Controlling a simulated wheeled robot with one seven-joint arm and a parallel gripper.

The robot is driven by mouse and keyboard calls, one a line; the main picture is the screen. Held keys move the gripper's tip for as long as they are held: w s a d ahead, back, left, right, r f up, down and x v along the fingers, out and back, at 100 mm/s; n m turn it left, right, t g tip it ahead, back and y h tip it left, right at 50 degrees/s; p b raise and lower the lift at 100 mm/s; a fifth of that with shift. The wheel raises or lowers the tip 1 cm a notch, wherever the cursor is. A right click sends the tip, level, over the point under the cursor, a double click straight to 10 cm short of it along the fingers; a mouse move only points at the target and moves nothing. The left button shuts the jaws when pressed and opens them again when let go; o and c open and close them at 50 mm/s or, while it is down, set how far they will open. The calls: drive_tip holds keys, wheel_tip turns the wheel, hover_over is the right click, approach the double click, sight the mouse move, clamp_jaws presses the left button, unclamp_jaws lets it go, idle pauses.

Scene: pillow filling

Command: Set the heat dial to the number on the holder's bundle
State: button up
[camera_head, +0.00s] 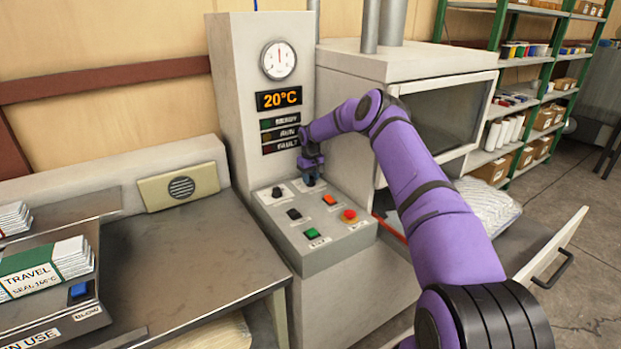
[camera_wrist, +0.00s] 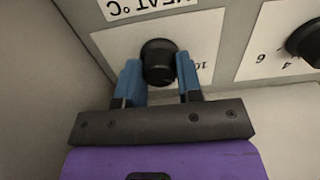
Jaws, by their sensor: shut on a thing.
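The heat dial (camera_wrist: 158,52) is a round black knob on a white plate under a label that reads "HEAT °C" upside down in the wrist view. My gripper (camera_wrist: 158,70) has its two blue fingers on either side of this dial, shut on it. In the head view my gripper (camera_head: 311,170) is at the back of the sloped control panel (camera_head: 339,238), and it hides most of the dial. The dial's setting cannot be read. The bundle (camera_head: 48,268) in the holder (camera_head: 45,333) at left has a green and white band reading "TRAVEL" and what looks like "SEAL 160°C".
A second black dial (camera_wrist: 306,42) is beside the heat dial. Black, orange and green buttons and a red knob (camera_head: 349,215) are on the panel. The display (camera_head: 278,98) reads 20°C. The machine's side wall is close to my gripper.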

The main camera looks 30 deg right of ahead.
drive_tip(key=m, duration=0.5)
drive_tip(key=shift+m, duration=0.3)
drive_tip(key=m, duration=1)
drive_tip(key=shift+m, duration=0.4)
drive_tip(key=m, duration=0.5)
drive_tip(key=shift+m, duration=0.4)
